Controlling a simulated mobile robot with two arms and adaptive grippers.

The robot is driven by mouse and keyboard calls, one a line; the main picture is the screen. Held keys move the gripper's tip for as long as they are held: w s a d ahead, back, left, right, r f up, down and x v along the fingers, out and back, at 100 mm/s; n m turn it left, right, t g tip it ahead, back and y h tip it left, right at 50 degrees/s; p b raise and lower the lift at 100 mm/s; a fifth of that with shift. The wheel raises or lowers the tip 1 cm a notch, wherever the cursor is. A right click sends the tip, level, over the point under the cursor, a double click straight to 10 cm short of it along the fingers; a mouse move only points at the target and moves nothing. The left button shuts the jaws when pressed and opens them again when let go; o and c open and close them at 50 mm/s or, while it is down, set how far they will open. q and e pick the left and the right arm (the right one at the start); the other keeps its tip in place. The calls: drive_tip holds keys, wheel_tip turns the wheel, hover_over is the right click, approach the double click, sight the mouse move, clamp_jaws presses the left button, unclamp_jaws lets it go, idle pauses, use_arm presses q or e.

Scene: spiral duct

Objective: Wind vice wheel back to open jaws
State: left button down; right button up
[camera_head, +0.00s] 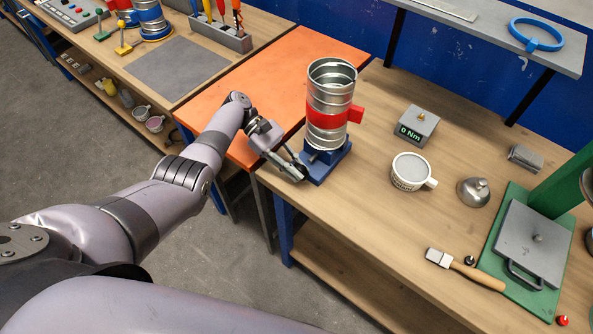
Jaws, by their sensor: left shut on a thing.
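The blue vice (331,164) stands on the wooden bench near its front left corner. A silver spiral duct (330,89) stands upright in it, with a red band (327,119) around its middle. My left gripper (299,171) is at the left side of the vice, low down, and is shut on the vice wheel. The fingers hide most of the wheel, and the jaw gap is hidden behind the duct and the gripper. My right gripper is not in view.
A green press (530,245) stands at far right. An orange tabletop (270,75) adjoins at left. The bench front middle is clear.

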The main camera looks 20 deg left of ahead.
sight(295, 164)
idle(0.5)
use_arm(q)
drive_tip(key=c, duration=1.6)
unclamp_jaws()
drive_tip(key=shift+o, duration=0.2)
wheel_tip(295, 164, up, 10)
drive_tip(key=shift+w+a, duration=0.1)
drive_tip(key=shift+a, duration=0.05)
